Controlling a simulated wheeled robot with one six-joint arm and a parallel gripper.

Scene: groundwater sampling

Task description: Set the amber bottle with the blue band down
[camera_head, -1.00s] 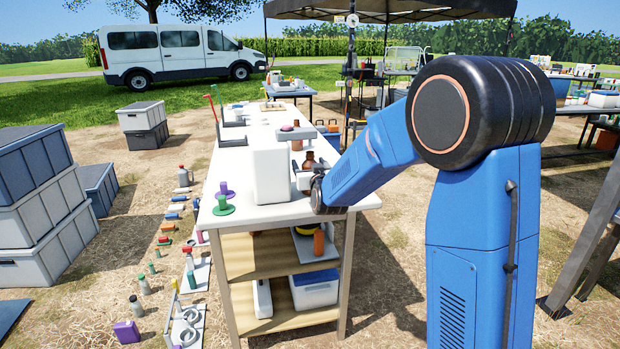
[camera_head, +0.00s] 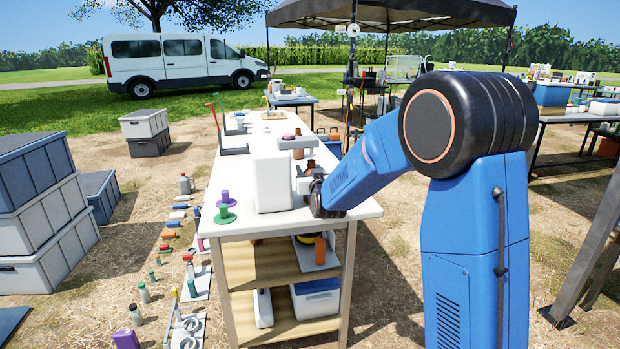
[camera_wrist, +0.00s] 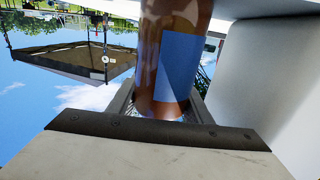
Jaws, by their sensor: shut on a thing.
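The amber bottle with the blue band (camera_wrist: 177,60) fills the middle of the wrist view, glossy brown with a blue patch on its side. My gripper (camera_wrist: 160,106) is shut on it, with a finger on each side. In the head view the brown bottle top (camera_head: 310,164) shows above my gripper (camera_head: 304,184), just right of a large white container (camera_head: 271,182) at the near end of the white table (camera_head: 245,226). The bottle's base is hidden in the head view, so I cannot tell whether it touches the table.
The white container stands close beside the bottle. A grey-topped stand (camera_head: 297,142) is just behind, with another brown object (camera_head: 297,153) under it. A purple and green piece (camera_head: 225,211) sits at the table's left edge. Shelves (camera_head: 268,262) lie below.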

